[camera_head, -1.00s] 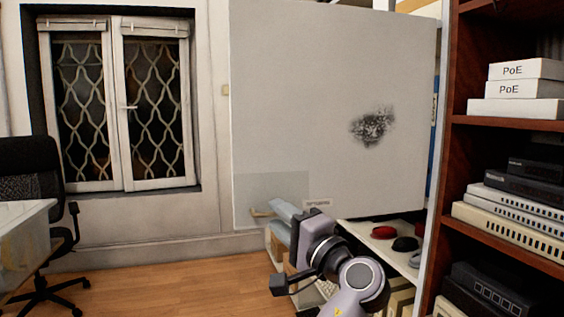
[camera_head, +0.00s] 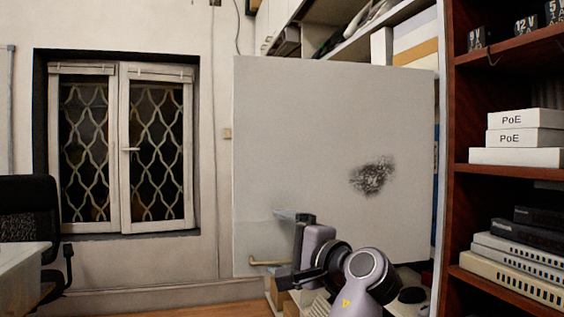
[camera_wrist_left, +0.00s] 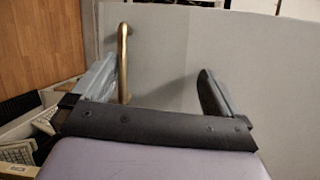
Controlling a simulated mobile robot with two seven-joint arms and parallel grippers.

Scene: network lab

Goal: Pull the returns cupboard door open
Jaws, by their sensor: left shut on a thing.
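The returns cupboard door (camera_head: 300,140) is a large pale grey panel with a dark speckled smudge. It stands swung out, with the cupboard's shelves showing above its top edge. A brass bar handle (camera_head: 268,262) is at its lower left corner. In the left wrist view the handle (camera_wrist_left: 124,62) lies between my left gripper's fingers (camera_wrist_left: 160,82), close to the left finger. My right gripper is not in view.
A dark wooden rack (camera_head: 500,185) with white PoE boxes (camera_head: 530,120) and network devices stands close on the right. A barred window (camera_head: 125,150) is behind on the left. An office chair (camera_head: 28,225) and a white table (camera_head: 20,265) stand at the left edge.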

